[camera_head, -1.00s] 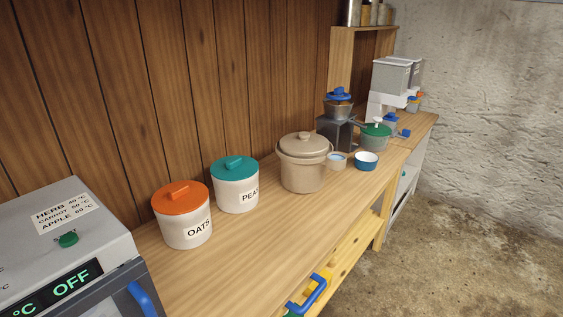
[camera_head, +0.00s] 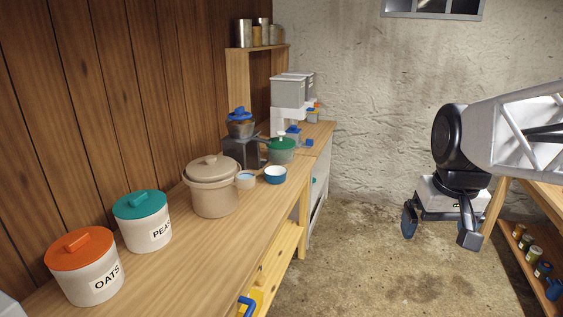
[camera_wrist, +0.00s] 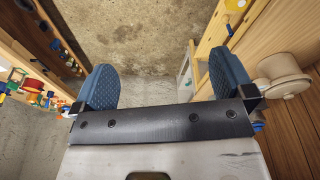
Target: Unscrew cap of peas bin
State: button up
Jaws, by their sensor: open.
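The peas bin (camera_head: 147,232) is a white round canister labelled PEAS, upright on the wooden counter at the left. Its teal cap (camera_head: 139,205) with a raised grip bar sits on top. My gripper (camera_head: 438,230) is at the right in the head view, over the floor and well apart from the bin. In the wrist view its two blue pads (camera_wrist: 162,80) are spread wide with nothing between them. The peas bin is not clearly visible in the wrist view.
The oats bin (camera_head: 88,278) with its orange cap stands at the near left. A beige lidded crock (camera_head: 212,197) stands right of the peas bin. The front counter strip is clear.

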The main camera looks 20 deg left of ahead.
jog(key=w+a+r+n+g, duration=0.1)
jog(key=w+a+r+n, duration=0.15)
jog(key=w+a, duration=1)
jog(key=w+a+r+n, duration=0.2)
jog(key=w+a+n, duration=0.2)
jog(key=w+a, duration=0.85)
jog(key=a+f+n, duration=0.1)
jog(key=a+f, duration=0.1)
jog(key=a, duration=1.4)
jog(key=n+g, duration=0.1)
jog(key=n, duration=0.7)
send_over(138, 195)
jog(key=shift+m, duration=0.25)
jog(key=f, duration=1.7)
jog(key=shift+d, duration=0.25)
jog(key=shift+s+a+f, duration=0.1)
jog(key=shift+a+f, duration=0.05)
jog(key=shift+a, duration=0.1)
jog(key=shift+f, duration=0.2)
